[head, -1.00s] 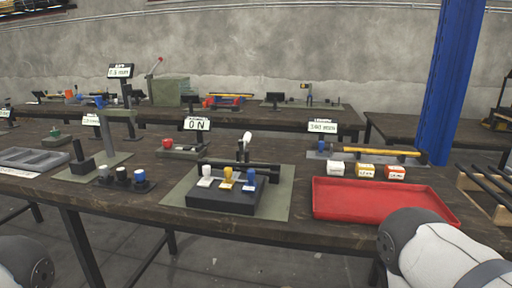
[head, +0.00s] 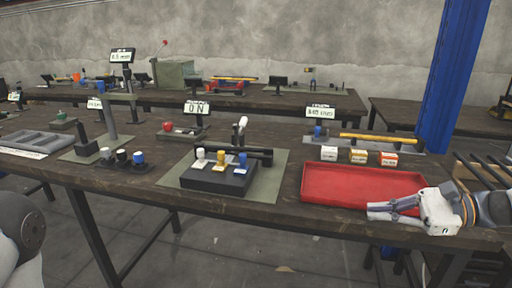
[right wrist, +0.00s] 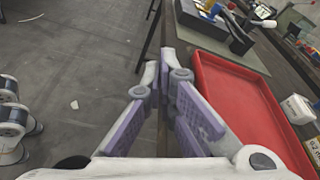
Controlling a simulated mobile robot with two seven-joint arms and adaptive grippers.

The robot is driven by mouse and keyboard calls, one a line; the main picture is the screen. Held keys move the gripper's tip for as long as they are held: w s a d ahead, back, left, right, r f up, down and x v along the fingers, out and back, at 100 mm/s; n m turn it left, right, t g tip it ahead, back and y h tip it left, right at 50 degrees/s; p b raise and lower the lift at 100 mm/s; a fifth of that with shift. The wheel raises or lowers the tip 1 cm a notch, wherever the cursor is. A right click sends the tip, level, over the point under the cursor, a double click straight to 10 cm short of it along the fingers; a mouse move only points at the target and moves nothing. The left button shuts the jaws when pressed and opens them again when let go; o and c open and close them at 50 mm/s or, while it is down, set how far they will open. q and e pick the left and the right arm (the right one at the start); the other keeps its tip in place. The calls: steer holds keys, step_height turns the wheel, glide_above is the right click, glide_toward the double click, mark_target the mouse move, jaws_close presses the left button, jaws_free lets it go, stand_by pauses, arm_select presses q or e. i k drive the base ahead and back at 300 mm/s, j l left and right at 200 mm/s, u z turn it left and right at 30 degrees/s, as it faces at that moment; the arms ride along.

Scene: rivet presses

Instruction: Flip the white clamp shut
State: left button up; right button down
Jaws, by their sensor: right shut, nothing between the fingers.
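The white clamp (head: 200,157) is leftmost of three clamps on a black block (head: 215,181) in the middle of the table. Its white tip points up, like those of the yellow clamp (head: 220,159) and the blue clamp (head: 242,162) beside it. My right gripper (head: 370,211) is shut and empty at the front of the red tray, well to the right of the block. In the right wrist view its fingers (right wrist: 172,75) point toward the table edge, and the block (right wrist: 208,27) is at the top. My left gripper is out of view.
The red tray (head: 318,187) lies between the block and my right arm. A white-handled lever (head: 242,124) rises behind the clamps, with a dark bar across the block. Three small boxes (head: 358,156) stand behind the tray. Floor is open before the table.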

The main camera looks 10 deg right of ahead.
mark_target(242, 123)
steer(key=i, duration=1.4)
